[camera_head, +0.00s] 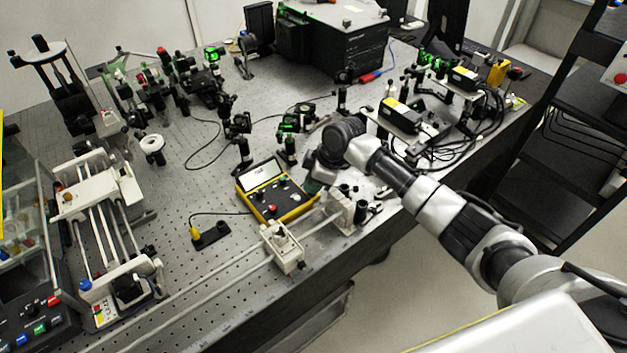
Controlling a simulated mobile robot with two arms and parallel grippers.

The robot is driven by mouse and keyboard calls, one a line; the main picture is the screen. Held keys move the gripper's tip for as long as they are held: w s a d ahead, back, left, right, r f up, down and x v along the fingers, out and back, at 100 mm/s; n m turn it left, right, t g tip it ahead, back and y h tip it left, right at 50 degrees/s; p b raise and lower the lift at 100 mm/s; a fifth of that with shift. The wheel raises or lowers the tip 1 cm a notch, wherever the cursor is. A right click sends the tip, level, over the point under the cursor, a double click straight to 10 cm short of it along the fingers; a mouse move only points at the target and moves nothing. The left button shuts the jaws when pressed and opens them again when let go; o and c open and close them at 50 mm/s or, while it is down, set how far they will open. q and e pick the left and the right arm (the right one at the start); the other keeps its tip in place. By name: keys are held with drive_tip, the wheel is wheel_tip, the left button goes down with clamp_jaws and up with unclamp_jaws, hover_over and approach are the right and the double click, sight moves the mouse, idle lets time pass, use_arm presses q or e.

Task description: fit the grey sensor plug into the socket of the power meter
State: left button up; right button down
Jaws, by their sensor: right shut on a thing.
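The power meter (274,193) is a black box with a yellow edge, a pale display and coloured knobs. It lies face up near the middle of the bench's front part. My right arm comes in from the right, and its gripper (313,184) is at the right side of the meter, pointing down. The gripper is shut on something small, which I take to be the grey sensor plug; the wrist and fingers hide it. The meter's socket cannot be made out, and I cannot tell whether the plug touches it. My left gripper is not in view.
A black sensor plate (211,236) with a yellow connector and thin cable lies left of the meter. White rail blocks (284,247) stand in front of it. Optical mounts (240,130) crowd behind it. The perforated bench top (190,195) is partly clear to the left.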

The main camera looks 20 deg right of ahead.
drive_tip(key=shift+s+f, duration=0.15)
drive_tip(key=shift+f, duration=0.2)
drive_tip(key=c, duration=1)
unclamp_jaws()
drive_tip(key=shift+r, duration=0.15)
drive_tip(key=shift+d+r, duration=0.1)
drive_tip(key=shift+r, duration=0.15)
drive_tip(key=b+v, duration=0.1)
drive_tip(key=v, duration=0.9)
drive_tip(key=shift+r+b, duration=0.2)
drive_tip(key=shift+b, duration=0.15)
drive_tip(key=shift+f, duration=0.1)
